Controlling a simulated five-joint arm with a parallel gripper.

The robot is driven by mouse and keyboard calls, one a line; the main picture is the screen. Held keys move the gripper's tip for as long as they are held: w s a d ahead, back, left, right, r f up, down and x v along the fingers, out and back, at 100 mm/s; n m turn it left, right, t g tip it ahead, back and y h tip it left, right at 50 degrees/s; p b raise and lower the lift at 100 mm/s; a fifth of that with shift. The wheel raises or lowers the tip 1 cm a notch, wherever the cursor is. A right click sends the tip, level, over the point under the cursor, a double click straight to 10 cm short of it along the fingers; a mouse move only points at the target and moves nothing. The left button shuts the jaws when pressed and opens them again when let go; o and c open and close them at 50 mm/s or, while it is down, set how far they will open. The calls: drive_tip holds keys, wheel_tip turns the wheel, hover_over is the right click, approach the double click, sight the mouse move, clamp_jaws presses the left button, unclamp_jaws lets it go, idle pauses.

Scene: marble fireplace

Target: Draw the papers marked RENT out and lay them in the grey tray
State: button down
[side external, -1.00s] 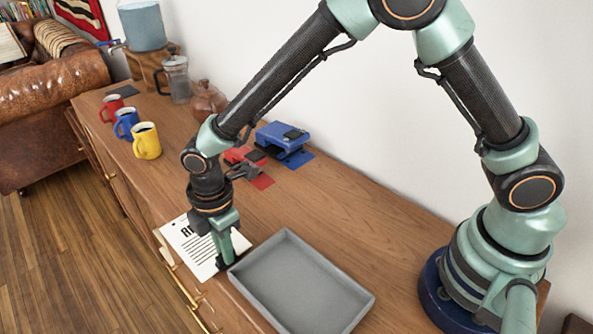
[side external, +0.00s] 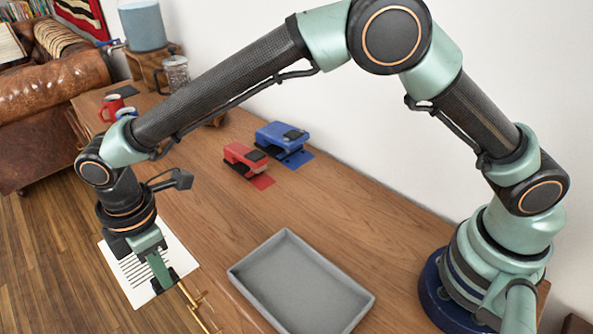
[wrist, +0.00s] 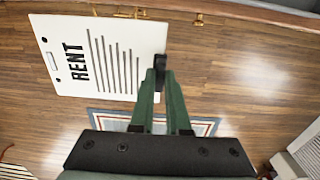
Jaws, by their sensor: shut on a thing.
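The papers marked RENT (side external: 130,272) are a white sheet or stack with bold print and dark lines. In the wrist view the papers (wrist: 98,55) show the word RENT and punched holes along the left edge. My gripper (side external: 163,281) is shut on their edge and holds them out past the front of the wooden sideboard, with floor below. The fingertips (wrist: 160,70) grip the right edge in the wrist view. The grey tray (side external: 300,285) is empty on the sideboard, right of my gripper in the side view.
A red hole punch (side external: 246,158) and a blue one (side external: 284,141) stand behind the tray on matching mats. A red mug (side external: 112,105) is at the far left; my arm hides other mugs. Brass fittings (side external: 196,308) line the sideboard's front. The top left of the tray is clear.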

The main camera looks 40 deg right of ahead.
wheel_tip(320, 180, up, 8)
drive_tip(key=shift+r, duration=0.1)
drive_tip(key=shift+d+f+m, duration=0.25)
drive_tip(key=shift+d+m, duration=0.1)
drive_tip(key=shift+m, duration=0.35)
drive_tip(key=s+d+m, duration=0.3)
drive_tip(key=d+m, duration=0.5)
drive_tip(key=m, duration=0.9)
drive_tip(key=s+d+m, duration=0.2)
drive_tip(key=d+m, duration=0.6)
drive_tip(key=m, duration=1)
drive_tip(key=shift+s+d+f, duration=0.1)
drive_tip(key=shift+d+f, duration=0.05)
drive_tip(key=shift+f, duration=6.55)
